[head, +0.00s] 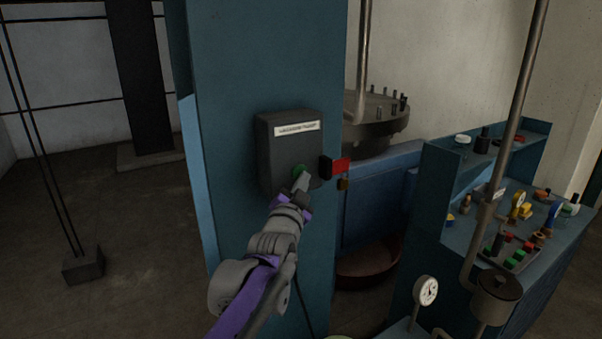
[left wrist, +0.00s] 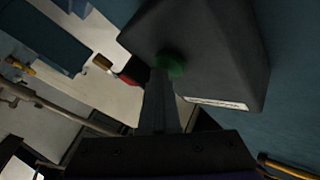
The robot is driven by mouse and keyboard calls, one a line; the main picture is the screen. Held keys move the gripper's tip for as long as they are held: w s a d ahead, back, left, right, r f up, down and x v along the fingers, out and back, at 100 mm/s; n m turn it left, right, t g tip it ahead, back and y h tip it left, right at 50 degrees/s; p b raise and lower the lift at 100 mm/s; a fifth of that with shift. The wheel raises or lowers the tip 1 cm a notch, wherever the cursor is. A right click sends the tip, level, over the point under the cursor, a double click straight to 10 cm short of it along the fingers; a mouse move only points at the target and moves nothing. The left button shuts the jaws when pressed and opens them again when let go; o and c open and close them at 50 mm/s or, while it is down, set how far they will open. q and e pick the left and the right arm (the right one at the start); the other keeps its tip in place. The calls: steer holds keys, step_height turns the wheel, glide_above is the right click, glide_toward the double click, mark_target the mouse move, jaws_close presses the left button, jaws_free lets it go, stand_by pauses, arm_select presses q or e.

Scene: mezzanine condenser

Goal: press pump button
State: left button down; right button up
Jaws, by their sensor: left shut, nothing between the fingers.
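A dark grey control box (head: 286,150) with a white label strip is mounted on a blue column. A round green button (head: 298,170) is on its front face, partly hidden by my gripper. My left gripper (head: 302,182) is shut and empty, its fingertips at the button. In the left wrist view the fingers (left wrist: 160,84) reach the lower edge of the green button (left wrist: 171,64) on the box (left wrist: 215,50). I cannot tell whether they touch it or whether it is pushed in. My right gripper is not in view.
A red lever (head: 341,165) with a brass padlock (head: 343,184) sticks out right of the box. A blue bench (head: 455,215) with several small parts, a gauge (head: 427,290) and a vertical pipe (head: 515,110) stand at right. Floor at left is mostly open.

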arm_select(q)
steer(key=shift+s+d+f, duration=0.1)
steer(key=shift+s, duration=0.1)
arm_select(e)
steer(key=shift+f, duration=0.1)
arm_select(q)
steer(key=shift+s+d+b, duration=0.45)
steer(key=shift+s+d, duration=0.1)
steer(key=shift+s, duration=0.25)
steer(key=shift+s+d+b, duration=0.4)
steer(key=shift+s+d, duration=0.1)
steer(key=shift+s, duration=0.35)
steer(key=shift+s+d+b, duration=0.45)
steer(key=shift+s+d, duration=0.1)
steer(key=shift+s, duration=0.25)
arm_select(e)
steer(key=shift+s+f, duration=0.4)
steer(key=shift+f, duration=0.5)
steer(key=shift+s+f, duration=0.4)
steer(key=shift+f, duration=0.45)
